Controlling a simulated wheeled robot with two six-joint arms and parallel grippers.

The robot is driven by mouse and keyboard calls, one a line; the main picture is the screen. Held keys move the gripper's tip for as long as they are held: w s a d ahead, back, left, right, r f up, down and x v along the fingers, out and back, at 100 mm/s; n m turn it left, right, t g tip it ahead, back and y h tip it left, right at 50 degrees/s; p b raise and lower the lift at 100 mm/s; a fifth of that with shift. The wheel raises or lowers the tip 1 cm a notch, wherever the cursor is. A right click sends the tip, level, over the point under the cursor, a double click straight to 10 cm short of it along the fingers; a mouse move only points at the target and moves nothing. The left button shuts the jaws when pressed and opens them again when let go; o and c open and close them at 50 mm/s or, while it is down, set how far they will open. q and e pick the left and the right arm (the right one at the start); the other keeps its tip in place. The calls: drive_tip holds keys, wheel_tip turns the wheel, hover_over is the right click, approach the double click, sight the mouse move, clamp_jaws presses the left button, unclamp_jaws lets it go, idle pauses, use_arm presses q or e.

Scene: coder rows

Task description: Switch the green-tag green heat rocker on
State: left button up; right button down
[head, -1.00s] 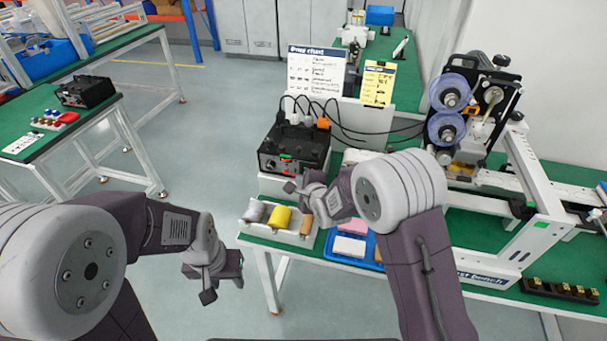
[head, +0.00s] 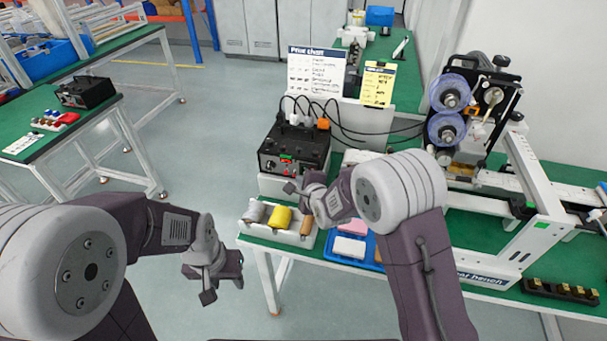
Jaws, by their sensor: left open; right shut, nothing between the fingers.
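A black control box (head: 296,147) stands on a white riser on the green bench. Its front panel carries a small green-lit part (head: 287,157), a reddish part just below it and dark knobs. The rocker's position is too small to tell. My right gripper (head: 288,187) is shut and empty, just in front of and below the box's front panel, apart from it as far as I can see. My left gripper (head: 225,283) is open and empty, hanging over the floor left of the bench. A second black box (head: 86,92) sits on the left table.
A white tray (head: 262,233) with grey, yellow and brown rolls lies below my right gripper. A blue tray (head: 345,262) is beside it. A reel machine (head: 450,110) stands at right. Cables run from plugs behind the box. A print chart (head: 316,72) stands behind.

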drive_tip(key=shift+w, duration=0.1)
idle(0.7)
drive_tip(key=shift+w+d+f, duration=0.1)
drive_tip(key=shift+w+d, duration=0.05)
drive_tip(key=shift+w, duration=0.2)
drive_tip(key=shift+w+b, duration=0.3)
drive_tip(key=shift+b, duration=0.05)
idle(0.5)
drive_tip(key=shift+s, duration=0.1)
drive_tip(key=shift+s, duration=0.7)
drive_tip(key=shift+a, duration=0.2)
drive_tip(key=s, duration=0.3)
drive_tip(key=s+a+r, duration=0.1)
drive_tip(key=shift+s+a, duration=0.1)
drive_tip(key=shift+s, duration=0.3)
drive_tip(key=shift+w, duration=0.1)
